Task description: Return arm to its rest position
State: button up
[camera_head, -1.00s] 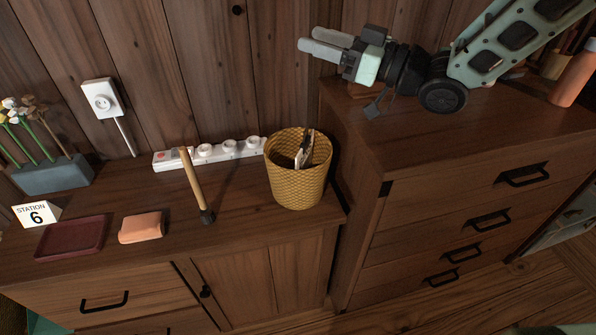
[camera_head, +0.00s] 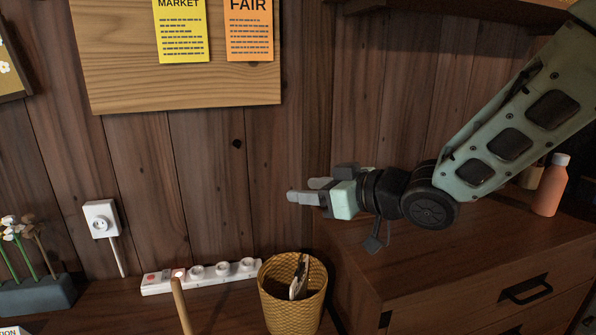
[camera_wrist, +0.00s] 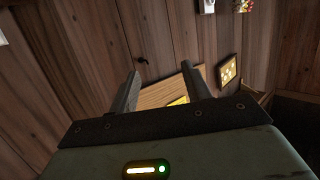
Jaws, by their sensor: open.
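My gripper (camera_head: 308,192) is open and empty in the head view, with its grey fingers pointing left. It is in the air in front of the plank wall, above and a little right of the yellow woven basket (camera_head: 291,312). My green arm reaches in from the upper right, over the dark wooden drawer chest (camera_head: 440,265). In the wrist view my two fingers (camera_wrist: 160,92) stand apart with nothing between them, and the wall and board show beyond.
A bottle (camera_head: 550,188) stands on the chest behind my arm. A white power strip (camera_head: 205,276) and an upright wooden handle (camera_head: 181,305) are left of the basket. A notice board (camera_head: 180,90) hangs on the wall. A shelf (camera_head: 450,12) is above my arm.

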jog(key=s+d+f+m+g+h+p, duration=0.1)
jog(key=s+d+f+g+h, duration=0.1)
jog(key=s, duration=0.7)
jog(key=s+d+f+m+g+h+p, duration=0.1)
jog(key=s+d+g+h, duration=0.3)
jog(key=s, duration=0.6)
jog(key=s+d+f+m+g+h+p, duration=0.1)
jog(key=s+d+f+g+h, duration=0.2)
jog(key=s, duration=0.6)
jog(key=d+h, duration=0.2)
jog(key=d, duration=0.1)
jog(key=shift+s+f, duration=0.4)
